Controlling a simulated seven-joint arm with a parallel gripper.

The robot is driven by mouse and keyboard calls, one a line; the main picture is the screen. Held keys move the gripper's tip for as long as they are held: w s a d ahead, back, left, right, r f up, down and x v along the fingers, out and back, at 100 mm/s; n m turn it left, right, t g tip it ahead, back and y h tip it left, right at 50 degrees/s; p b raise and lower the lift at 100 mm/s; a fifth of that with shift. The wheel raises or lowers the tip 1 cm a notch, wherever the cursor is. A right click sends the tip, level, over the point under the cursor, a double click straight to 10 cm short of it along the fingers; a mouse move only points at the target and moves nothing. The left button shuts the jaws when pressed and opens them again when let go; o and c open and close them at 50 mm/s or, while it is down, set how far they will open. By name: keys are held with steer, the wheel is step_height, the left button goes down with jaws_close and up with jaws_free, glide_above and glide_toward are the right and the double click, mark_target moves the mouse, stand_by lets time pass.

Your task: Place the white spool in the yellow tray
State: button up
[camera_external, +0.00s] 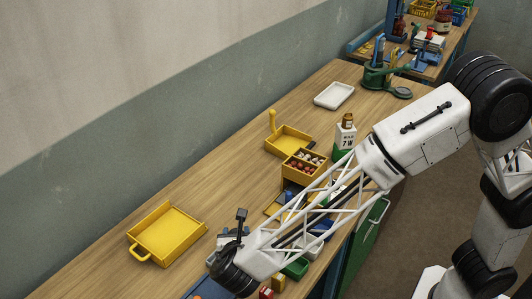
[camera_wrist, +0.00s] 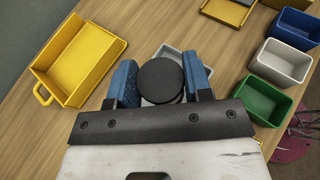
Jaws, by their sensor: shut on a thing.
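In the wrist view, my gripper (camera_wrist: 160,80) has its two blue-padded fingers closed on either side of a dark round-topped thing (camera_wrist: 160,76). It has the shape of a spool seen end-on; no white part can be made out. In the external view, my gripper (camera_external: 230,240) is low over the front of the bench, and what it holds is hard to tell. A yellow tray (camera_external: 140,240) with a loop handle lies to its left, and looks empty. This tray (camera_wrist: 99,79) also shows at the left of the wrist view, apart from my gripper.
A grey container (camera_wrist: 176,48) lies behind the held thing. Green (camera_wrist: 249,100), grey (camera_wrist: 281,63) and blue (camera_wrist: 293,29) bins stand on the right. Another yellow tray (camera_external: 275,148) with an upright handle and a white tray (camera_external: 334,96) lie farther back. Bare wood surrounds the near tray.

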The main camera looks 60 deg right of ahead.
steer(key=w+a, duration=0.3)
steer(key=w, duration=1.1)
glide_above(171, 234)
steer(key=shift+m, duration=0.3)
steer(key=shift+s, duration=0.1)
steer(key=shift+f, duration=3.1)
steer(key=shift+f, duration=1.85)
steer(key=shift+f, duration=0.1)
steer(key=o, duration=0.9)
